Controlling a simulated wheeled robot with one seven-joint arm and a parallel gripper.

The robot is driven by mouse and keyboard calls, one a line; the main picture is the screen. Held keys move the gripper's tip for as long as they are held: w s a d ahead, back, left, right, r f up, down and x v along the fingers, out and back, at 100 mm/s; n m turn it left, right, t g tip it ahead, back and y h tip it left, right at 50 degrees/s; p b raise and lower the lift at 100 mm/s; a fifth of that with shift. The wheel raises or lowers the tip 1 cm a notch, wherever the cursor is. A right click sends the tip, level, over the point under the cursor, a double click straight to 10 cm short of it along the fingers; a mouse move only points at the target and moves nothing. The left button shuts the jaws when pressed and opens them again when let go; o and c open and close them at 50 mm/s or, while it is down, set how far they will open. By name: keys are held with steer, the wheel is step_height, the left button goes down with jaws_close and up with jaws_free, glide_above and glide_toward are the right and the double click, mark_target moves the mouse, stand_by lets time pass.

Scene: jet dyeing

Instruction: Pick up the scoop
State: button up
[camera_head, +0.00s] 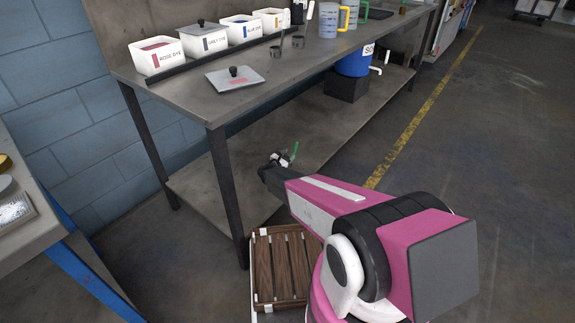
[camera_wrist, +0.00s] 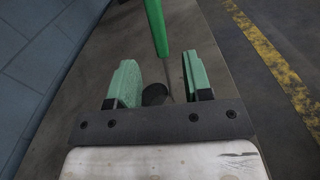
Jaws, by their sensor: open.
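My gripper (camera_wrist: 158,80) is open, with its two green fingers apart in the wrist view. A scoop-like tool with a green handle (camera_wrist: 156,25), a thin shaft and what looks like a dark round bowl (camera_wrist: 154,95) shows beyond and between the fingers; neither finger visibly touches it. In the head view my gripper (camera_head: 274,165) is low beside the bench, over its lower shelf, and a small upright green piece, seemingly the handle (camera_head: 294,149), shows just past it. My gripper hides the rest of the tool there.
The grey bench (camera_head: 180,92) carries labelled white bins (camera_head: 202,40), a lidded plate (camera_head: 235,78), small metal dippers (camera_head: 276,51) and jugs (camera_head: 329,20). A wooden slatted crate (camera_head: 281,268) is on the floor. Floor to the right is clear.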

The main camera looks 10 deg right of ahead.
mark_target(294, 150)
steer(key=x, duration=0.5)
steer(key=shift+w+d+r, duration=0.2)
steer(key=shift+d, duration=0.1)
jaws_close()
